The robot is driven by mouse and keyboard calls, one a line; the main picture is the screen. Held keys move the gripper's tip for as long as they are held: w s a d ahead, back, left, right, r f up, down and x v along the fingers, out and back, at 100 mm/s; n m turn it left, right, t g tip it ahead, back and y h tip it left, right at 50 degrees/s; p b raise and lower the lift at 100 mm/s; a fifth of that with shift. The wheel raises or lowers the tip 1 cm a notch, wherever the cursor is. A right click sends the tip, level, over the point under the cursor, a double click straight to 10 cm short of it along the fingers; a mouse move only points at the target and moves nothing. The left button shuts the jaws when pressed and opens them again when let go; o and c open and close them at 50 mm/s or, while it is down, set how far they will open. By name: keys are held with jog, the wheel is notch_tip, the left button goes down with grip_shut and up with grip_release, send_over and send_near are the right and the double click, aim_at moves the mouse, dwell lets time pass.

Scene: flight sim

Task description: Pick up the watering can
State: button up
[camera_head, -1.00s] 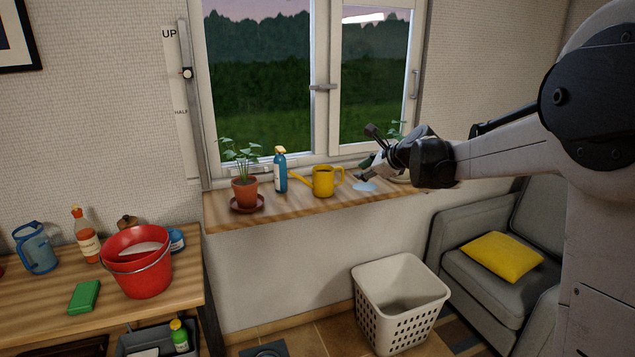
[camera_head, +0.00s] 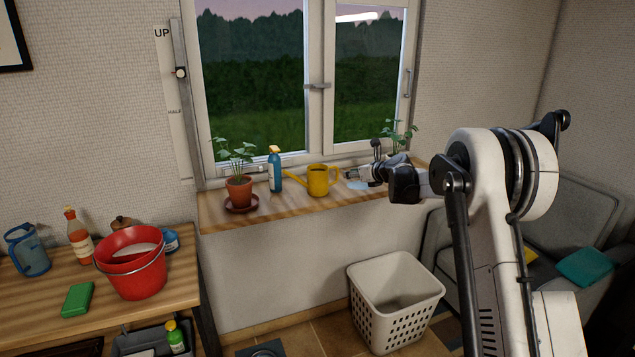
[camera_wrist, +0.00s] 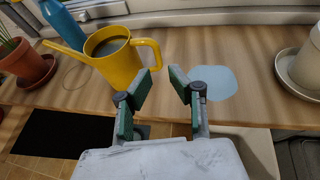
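The yellow watering can (camera_head: 319,181) stands upright on the wooden window sill, its spout to the left and its handle to the right. In the wrist view the watering can (camera_wrist: 117,62) is just beyond my gripper, its handle above and between the finger tips in the picture. My gripper (camera_wrist: 163,82) is open, its green-padded fingers spread with nothing between them. In the head view my gripper (camera_head: 362,177) is over the sill to the right of the can, apart from it.
A blue spray bottle (camera_head: 275,170) and a potted plant (camera_head: 239,192) stand left of the can. A pale blue puddle-like patch (camera_wrist: 213,83) lies right of it. Another pot (camera_wrist: 309,62) on a saucer is further right. A white basket (camera_head: 395,290) stands below.

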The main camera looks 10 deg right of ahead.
aim_at(337, 180)
jog(key=shift+x, duration=4.3)
jog(key=shift+a+r, duration=0.15)
jog(key=shift+c, duration=0.4)
grip_shut()
